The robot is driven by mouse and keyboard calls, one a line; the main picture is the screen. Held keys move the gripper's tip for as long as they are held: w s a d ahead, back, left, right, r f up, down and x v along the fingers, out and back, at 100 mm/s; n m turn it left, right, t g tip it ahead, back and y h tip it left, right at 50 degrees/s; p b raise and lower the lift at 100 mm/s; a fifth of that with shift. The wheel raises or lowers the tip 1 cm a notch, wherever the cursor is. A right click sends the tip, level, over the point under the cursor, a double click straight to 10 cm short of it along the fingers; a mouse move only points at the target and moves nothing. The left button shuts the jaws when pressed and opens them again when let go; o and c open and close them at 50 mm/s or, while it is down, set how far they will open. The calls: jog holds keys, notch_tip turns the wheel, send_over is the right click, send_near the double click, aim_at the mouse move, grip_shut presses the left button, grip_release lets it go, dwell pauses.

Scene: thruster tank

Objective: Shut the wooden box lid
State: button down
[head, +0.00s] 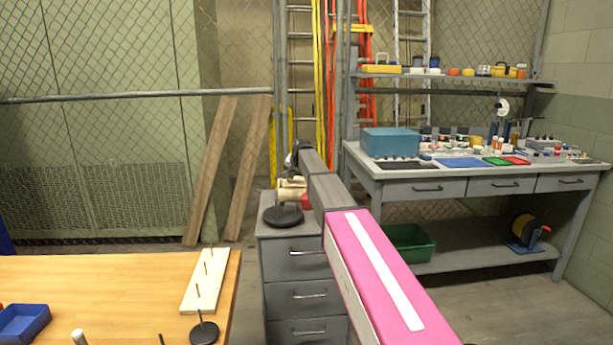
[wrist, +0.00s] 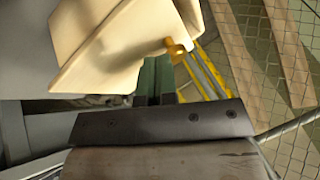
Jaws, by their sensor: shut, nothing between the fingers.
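The pale wooden box (head: 291,192) stands on top of the grey drawer cabinet, partly hidden behind my arm. In the wrist view its pale wood (wrist: 120,45) fills the upper middle, with slanted panels close to the fingers. I cannot tell clearly which panel is the lid or how far open it is. My gripper (wrist: 157,68) is shut and empty, its green fingertips right at the lower edge of the pale wood. Whether they touch it I cannot tell. In the head view my gripper is hardly distinguishable at the arm's far end, by the box.
A black round base (head: 283,216) stands on the drawer cabinet (head: 283,245) in front of the box. A wooden table (head: 110,290) is at lower left. A workbench (head: 450,178) with a blue case (head: 390,142) is at right. Ladders and a mesh fence (head: 120,120) stand behind.

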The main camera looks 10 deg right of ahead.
aim_at(286, 183)
jog(key=shift+a, duration=1.5)
